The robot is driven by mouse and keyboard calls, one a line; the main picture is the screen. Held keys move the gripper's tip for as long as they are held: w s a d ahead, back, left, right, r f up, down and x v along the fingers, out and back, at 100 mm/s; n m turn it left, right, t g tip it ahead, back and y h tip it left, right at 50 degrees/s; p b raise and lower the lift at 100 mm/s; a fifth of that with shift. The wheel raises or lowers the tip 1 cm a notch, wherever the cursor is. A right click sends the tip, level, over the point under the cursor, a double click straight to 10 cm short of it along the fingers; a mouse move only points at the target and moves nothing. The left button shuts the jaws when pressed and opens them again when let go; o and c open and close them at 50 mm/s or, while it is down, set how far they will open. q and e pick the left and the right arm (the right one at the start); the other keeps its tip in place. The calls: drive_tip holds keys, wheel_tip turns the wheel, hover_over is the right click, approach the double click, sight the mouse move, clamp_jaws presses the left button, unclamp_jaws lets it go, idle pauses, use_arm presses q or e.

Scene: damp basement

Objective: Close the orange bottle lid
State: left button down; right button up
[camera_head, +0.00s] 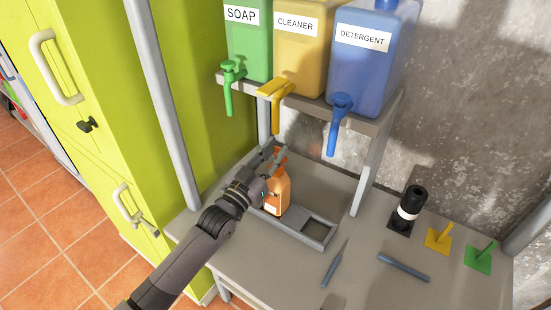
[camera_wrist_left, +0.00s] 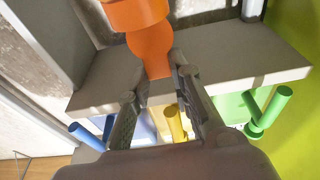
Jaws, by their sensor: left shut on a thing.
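The orange bottle (camera_head: 279,191) stands upright in a grey tray (camera_head: 297,236) on the table under the dispensers. It has a pale label low on its side. My left gripper (camera_head: 275,161) reaches in from the left and is shut on the upper part of the bottle. In the left wrist view, the orange bottle (camera_wrist_left: 150,43) narrows to a part between the fingers (camera_wrist_left: 157,78). The fingers hide much of the top, so I cannot tell the lid from the neck or how the lid sits. My right gripper is not in view.
A shelf above holds a green soap (camera_head: 247,53), a yellow cleaner (camera_head: 299,60) and a blue detergent dispenser (camera_head: 368,72), with taps hanging close to my gripper. A green cabinet (camera_head: 100,110) stands left.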

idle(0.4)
use_arm(q)
drive_tip(key=c, duration=1.4)
unclamp_jaws()
drive_tip(key=shift+s, duration=0.1)
drive_tip(key=v, duration=1.2)
